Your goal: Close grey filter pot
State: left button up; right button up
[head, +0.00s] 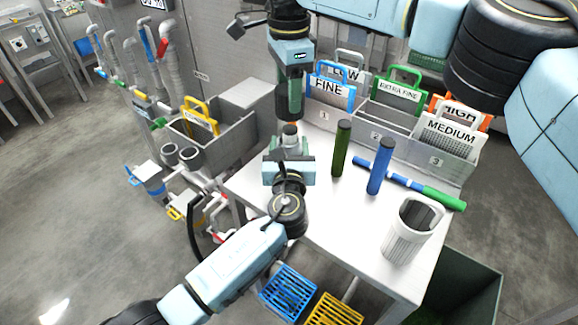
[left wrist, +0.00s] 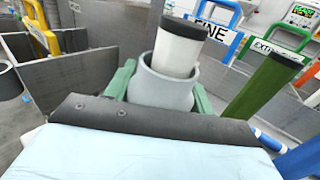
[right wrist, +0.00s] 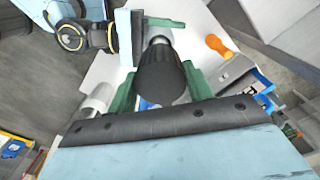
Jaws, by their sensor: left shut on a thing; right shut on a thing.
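The grey pot (left wrist: 160,88) stands upright on the bench, open at the top. A white filter (left wrist: 178,55) with a dark end cap stands in it and sticks out above the rim. My left gripper (head: 290,150) is shut around the pot, a green finger on each side. My right gripper (head: 290,112) points down from above and is shut on a dark round piece (right wrist: 160,75), apparently the lid. In the head view it is just above the filter's cap (head: 290,130), apart from it. The right gripper hides most of the piece in the head view.
A dark green cylinder (head: 341,148) and a blue cylinder (head: 380,166) stand to the right on the bench (head: 335,215). A blue-green tool (head: 408,184) lies behind them. A white canister (head: 410,235) stands at the right edge. Labelled baskets, including FINE (head: 330,90), line the back.

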aim_at(288, 129)
jog(key=shift+a+f, duration=0.1)
jog(key=shift+f, duration=2.35)
jog(key=shift+f, duration=0.9)
jog(key=shift+f, duration=0.55)
